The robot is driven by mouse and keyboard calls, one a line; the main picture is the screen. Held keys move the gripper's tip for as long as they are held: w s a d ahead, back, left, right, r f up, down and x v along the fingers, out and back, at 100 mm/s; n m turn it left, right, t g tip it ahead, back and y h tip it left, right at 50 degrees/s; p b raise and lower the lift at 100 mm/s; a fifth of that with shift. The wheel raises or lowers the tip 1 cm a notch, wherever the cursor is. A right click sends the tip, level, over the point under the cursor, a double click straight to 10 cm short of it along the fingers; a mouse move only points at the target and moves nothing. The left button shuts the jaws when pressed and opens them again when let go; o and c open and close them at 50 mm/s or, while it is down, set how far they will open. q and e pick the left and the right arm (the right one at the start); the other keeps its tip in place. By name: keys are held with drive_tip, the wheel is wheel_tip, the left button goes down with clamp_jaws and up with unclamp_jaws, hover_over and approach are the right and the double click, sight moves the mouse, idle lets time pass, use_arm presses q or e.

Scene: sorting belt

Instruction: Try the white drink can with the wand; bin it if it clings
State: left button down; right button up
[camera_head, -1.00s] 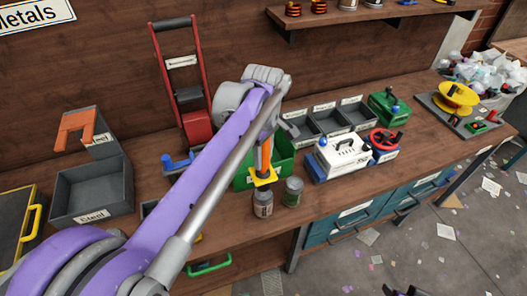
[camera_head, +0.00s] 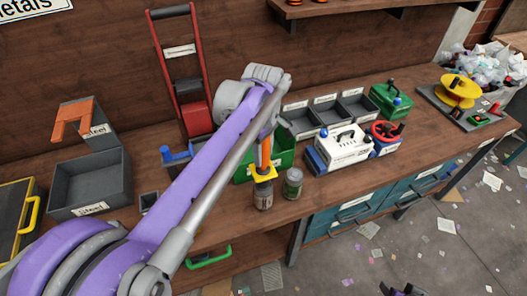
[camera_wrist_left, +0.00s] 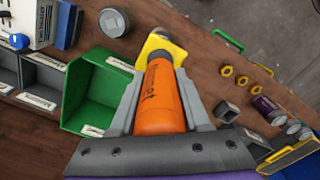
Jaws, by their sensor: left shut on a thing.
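My left gripper (camera_head: 266,143) is shut on the orange wand (camera_head: 265,155), which points down and has a yellow guard (camera_head: 264,174) near its lower end. A dark grey-brown can with a pale label (camera_head: 263,196) stands upright directly under the wand; the guard hides its top, and I cannot tell whether the tip touches it. A green can (camera_head: 293,183) stands just right of it, apart. In the wrist view the orange wand (camera_wrist_left: 160,100) fills the jaws, and a can with a grey lid (camera_wrist_left: 114,22) stands beside it. I cannot make out a plainly white can.
A green bin (camera_head: 283,160) stands behind the wand. Grey compartments (camera_head: 330,115) and a white device (camera_head: 343,147) are to the right. A grey steel bin (camera_head: 92,182) is at left. Yellow rings (camera_wrist_left: 227,71) and a purple can (camera_wrist_left: 268,108) show in the wrist view.

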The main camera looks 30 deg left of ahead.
use_arm(q)
drive_tip(key=shift+f, duration=0.5)
use_arm(e)
drive_tip(key=shift+s+f, duration=0.15)
drive_tip(key=shift+f, duration=0.2)
use_arm(q)
drive_tip(key=shift+r, duration=0.15)
use_arm(e)
drive_tip(key=shift+r, duration=0.1)
use_arm(q)
wheel_tip(320, 180, up, 7)
drive_tip(key=p, duration=0.3)
use_arm(e)
drive_tip(key=shift+t, duration=0.3)
drive_tip(key=w+r, duration=0.1)
drive_tip(key=r, duration=0.2)
drive_tip(key=w+r, duration=0.1)
drive_tip(key=r, duration=0.1)
drive_tip(key=shift+w, duration=0.3)
drive_tip(key=shift+s, duration=0.1)
